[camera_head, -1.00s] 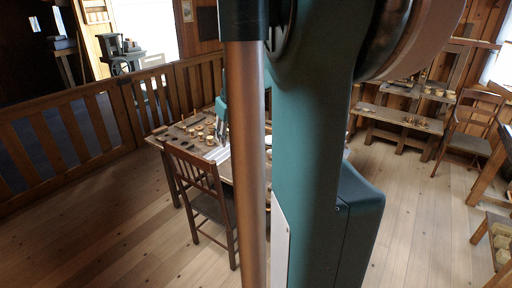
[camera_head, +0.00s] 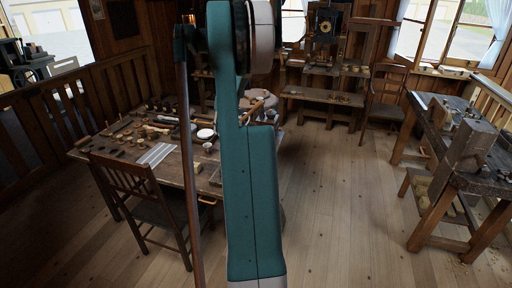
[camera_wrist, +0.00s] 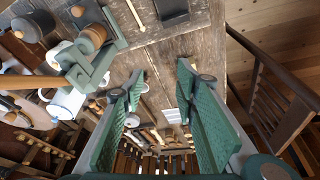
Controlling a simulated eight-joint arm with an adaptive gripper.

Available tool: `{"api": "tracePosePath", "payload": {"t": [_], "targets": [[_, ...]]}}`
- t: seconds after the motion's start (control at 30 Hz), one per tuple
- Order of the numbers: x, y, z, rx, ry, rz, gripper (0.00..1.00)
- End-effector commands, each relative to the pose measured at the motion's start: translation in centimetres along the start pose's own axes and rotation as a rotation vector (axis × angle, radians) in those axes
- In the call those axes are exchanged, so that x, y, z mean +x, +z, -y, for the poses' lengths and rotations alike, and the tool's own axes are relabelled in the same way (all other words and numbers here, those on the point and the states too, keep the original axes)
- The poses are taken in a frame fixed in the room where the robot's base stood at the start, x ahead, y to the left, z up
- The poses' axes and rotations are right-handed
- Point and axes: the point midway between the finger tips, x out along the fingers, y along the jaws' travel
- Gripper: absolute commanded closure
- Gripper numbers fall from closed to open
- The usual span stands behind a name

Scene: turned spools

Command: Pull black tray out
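In the wrist view, a small black tray-like piece (camera_wrist: 172,11) lies on the worn wooden table (camera_wrist: 206,50) at the top edge of the picture, partly cut off. I cannot tell for sure that it is the black tray. My gripper (camera_wrist: 160,76) has its two green fingers spread apart with nothing between them. The black piece is beyond the fingertips, apart from them. In the head view, my arm covers part of the same table (camera_head: 128,140), and my gripper cannot be made out there.
A dark wooden chair (camera_head: 130,188) stands at the table's near side. A pale striped sheet (camera_head: 155,154) and several turned pieces lie on the table. A heavy workbench (camera_head: 462,180) stands at the right. Bare floor (camera_head: 345,220) lies between table and workbench.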

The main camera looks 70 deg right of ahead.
Motion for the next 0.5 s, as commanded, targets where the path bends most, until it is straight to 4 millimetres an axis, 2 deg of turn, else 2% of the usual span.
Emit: {"api": "tracePosePath", "payload": {"t": [0.03, 0.2, 0.5], "targets": [[0.9, 0.9, -2.1, 0.009, 0.000, 0.003, 0.70], [3.4, 4.0, -8.0, 0.028, -0.003, 0.012, 0.70], [7.3, 10.0, -16.8, 0.054, -0.011, 0.019, 0.70]]}}
